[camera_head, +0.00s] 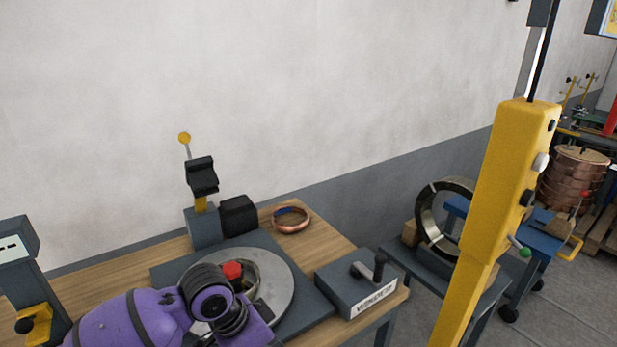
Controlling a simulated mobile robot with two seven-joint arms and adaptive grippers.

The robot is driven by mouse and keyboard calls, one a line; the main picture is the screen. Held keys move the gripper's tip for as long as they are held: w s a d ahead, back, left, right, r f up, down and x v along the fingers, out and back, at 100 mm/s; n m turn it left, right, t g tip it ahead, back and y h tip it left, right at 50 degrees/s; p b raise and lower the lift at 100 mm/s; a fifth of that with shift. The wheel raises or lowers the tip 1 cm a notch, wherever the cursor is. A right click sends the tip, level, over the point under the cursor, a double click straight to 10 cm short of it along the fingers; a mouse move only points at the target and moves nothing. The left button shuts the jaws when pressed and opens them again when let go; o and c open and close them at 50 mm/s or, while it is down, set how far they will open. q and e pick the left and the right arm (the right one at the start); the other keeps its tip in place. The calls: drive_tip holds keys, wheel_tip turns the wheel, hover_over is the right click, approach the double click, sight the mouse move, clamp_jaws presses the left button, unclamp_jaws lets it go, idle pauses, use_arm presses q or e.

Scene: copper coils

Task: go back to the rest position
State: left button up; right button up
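My purple arm (130,322) reaches in from the lower left, with black rings at its joint. It covers part of the round grey disc (279,297) on the bench. I see no fingertips of my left gripper, and my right gripper does not show. A small copper coil (292,229) with a blue patch lies flat on the wooden bench behind the disc, apart from my arm.
The bench (123,271) also carries a lever device (203,222) with a yellow knob and a grey box (361,287) with a black handle. A yellow post (502,187) stands at right. A large metal ring (429,226) stands upright on a side stand.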

use_arm(q)
drive_tip(key=s+d+f+n+t+h, duration=0.15)
drive_tip(key=s+f+n+t, duration=0.45)
drive_tip(key=f, duration=0.6)
drive_tip(key=s+a+f+n+y+p, duration=0.1)
drive_tip(key=s+a+f+n+y, duration=0.1)
drive_tip(key=s+a, duration=0.4)
drive_tip(key=s+a+f+n+t+y, duration=0.1)
drive_tip(key=s+a+f, duration=0.4)
drive_tip(key=s, duration=0.8)
drive_tip(key=shift+a+n+t+y+p, duration=0.35)
drive_tip(key=shift+a+n+y, duration=0.35)
drive_tip(key=shift+a+y, duration=0.35)
drive_tip(key=shift+f, duration=0.1)
